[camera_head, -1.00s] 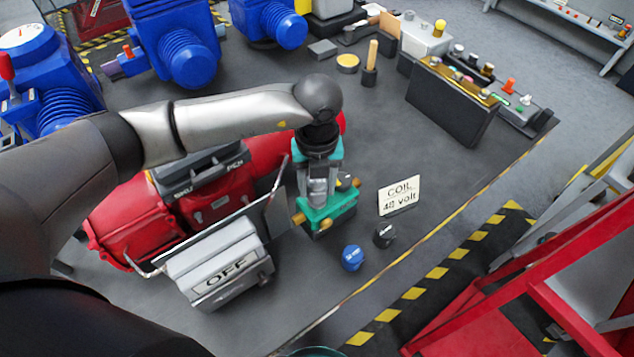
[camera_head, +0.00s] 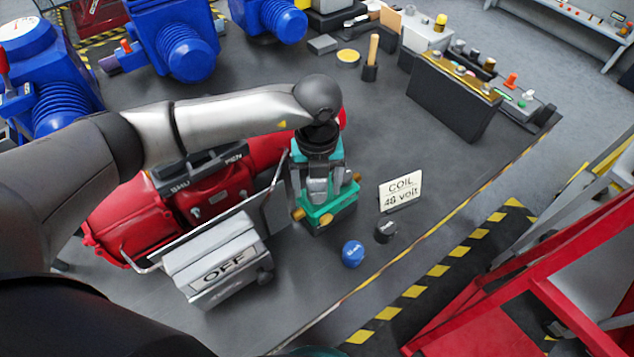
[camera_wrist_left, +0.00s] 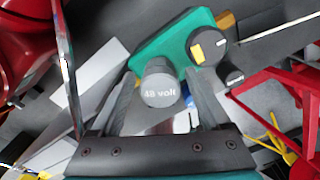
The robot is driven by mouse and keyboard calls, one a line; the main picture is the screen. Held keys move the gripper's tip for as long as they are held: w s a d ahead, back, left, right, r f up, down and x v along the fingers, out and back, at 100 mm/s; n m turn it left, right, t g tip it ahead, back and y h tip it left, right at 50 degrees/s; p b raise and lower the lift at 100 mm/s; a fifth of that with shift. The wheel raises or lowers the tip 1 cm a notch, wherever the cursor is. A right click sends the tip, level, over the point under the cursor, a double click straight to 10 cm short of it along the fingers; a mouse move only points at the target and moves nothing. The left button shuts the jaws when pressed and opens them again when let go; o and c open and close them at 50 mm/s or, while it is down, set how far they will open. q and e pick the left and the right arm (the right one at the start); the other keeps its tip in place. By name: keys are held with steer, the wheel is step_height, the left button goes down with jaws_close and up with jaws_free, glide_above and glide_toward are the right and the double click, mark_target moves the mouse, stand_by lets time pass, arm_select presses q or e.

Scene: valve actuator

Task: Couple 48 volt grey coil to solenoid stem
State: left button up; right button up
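The grey coil (camera_wrist_left: 160,88), marked "48 volt", sits at the green valve block (camera_wrist_left: 172,42) in the left wrist view, between the fingers of my left gripper (camera_wrist_left: 162,80). The fingers lie close on both sides of it, and I cannot tell whether they press on it. In the head view my left gripper (camera_head: 320,182) points down over the green valve block (camera_head: 325,215), which has brass ports. The solenoid stem is hidden, so I cannot see how the coil sits on it. My right gripper is not visible.
A blue coil (camera_head: 353,254) and a black coil (camera_head: 386,231) stand on the dark table beside a "COIL 48 volt" sign (camera_head: 400,190). A grey box marked OFF (camera_head: 226,264) and a red actuator (camera_head: 130,215) stand close on the left.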

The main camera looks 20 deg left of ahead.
mark_target(317, 181)
arm_select(q)
steer(key=shift+o, duration=0.3)
steer(key=shift+r, duration=0.1)
step_height(317, 181, up, 15)
stand_by(0.4)
stand_by(0.4)
